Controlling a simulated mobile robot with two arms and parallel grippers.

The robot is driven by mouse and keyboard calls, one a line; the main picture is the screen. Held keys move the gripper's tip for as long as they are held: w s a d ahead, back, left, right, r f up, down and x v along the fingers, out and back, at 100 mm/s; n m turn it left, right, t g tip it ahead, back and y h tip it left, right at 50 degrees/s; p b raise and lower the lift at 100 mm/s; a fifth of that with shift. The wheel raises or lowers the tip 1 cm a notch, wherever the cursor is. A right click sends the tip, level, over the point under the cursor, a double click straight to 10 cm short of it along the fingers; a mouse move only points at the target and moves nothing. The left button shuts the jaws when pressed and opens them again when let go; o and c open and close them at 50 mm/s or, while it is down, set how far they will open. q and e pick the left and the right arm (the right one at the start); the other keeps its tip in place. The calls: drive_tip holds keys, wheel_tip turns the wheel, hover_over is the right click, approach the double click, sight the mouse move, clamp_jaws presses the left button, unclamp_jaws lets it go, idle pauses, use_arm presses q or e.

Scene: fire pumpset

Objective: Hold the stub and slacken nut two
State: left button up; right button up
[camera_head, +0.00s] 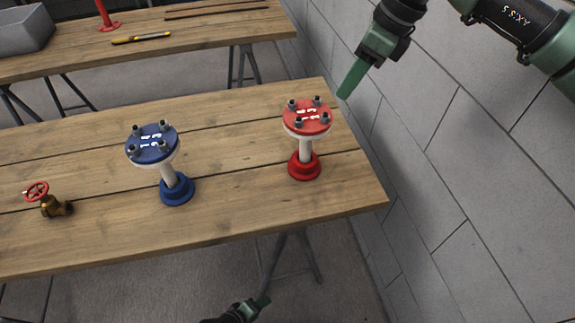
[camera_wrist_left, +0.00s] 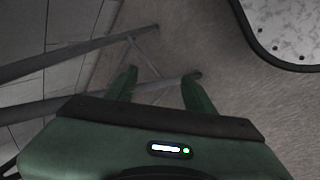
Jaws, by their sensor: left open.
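A blue stub (camera_head: 167,173) with a round blue flange on top stands upright on the wooden table. A red stub (camera_head: 306,149) with a red flange stands to its right, near the table's right end. Each flange carries several grey nuts and white numerals too small to read surely. My right gripper (camera_head: 350,81) is in the air right of the red flange, apart from it; its fingers overlap in this view. My left gripper (camera_head: 262,303) is low, in front of the table's front edge. The left wrist view shows its two fingers (camera_wrist_left: 161,88) apart with nothing between them.
A brass valve with a red handwheel (camera_head: 47,200) lies at the left of the table (camera_head: 100,240). A block wall (camera_head: 450,180) runs close along the right. A back table (camera_head: 200,40) holds a grey bin (camera_head: 22,30) and a yellow tool (camera_head: 141,38).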

sight(301, 155)
use_arm(q)
drive_tip(key=w+d+r+n+t+h, duration=0.1)
drive_tip(key=w+d+r+n+h, duration=0.1)
drive_tip(key=w+d+r+n, duration=0.45)
drive_tip(key=w+d+r+n+t+h, duration=0.1)
drive_tip(key=w+d+r+n+h, duration=0.15)
drive_tip(key=d+r, duration=0.45)
drive_tip(key=w+d+r+n+t+h, duration=0.1)
drive_tip(key=d+r+n+h, duration=0.15)
drive_tip(key=r, duration=0.55)
drive_tip(key=w+d+r+n+t+h, duration=0.15)
drive_tip(key=r+n, duration=0.25)
drive_tip(key=r, duration=0.4)
drive_tip(key=w+d+r+n+h, duration=0.1)
drive_tip(key=d+r+n+h, duration=0.15)
drive_tip(key=r, duration=0.55)
drive_tip(key=w+a+t+y, duration=0.1)
drive_tip(key=w+a, duration=0.3)
drive_tip(key=w+a+r+t+y, duration=0.1)
drive_tip(key=w+a+t+y, duration=0.1)
drive_tip(key=w+a, duration=0.2)
drive_tip(key=w+a+r+n+t+y, duration=0.1)
drive_tip(key=w+a, duration=0.4)
drive_tip(key=shift+r+t, duration=0.1)
drive_tip(key=shift+t, duration=0.25)
drive_tip(key=shift+w+r, duration=0.1)
drive_tip(key=shift+w, duration=0.2)
drive_tip(key=x, duration=0.7)
drive_tip(key=shift+w, duration=0.1)
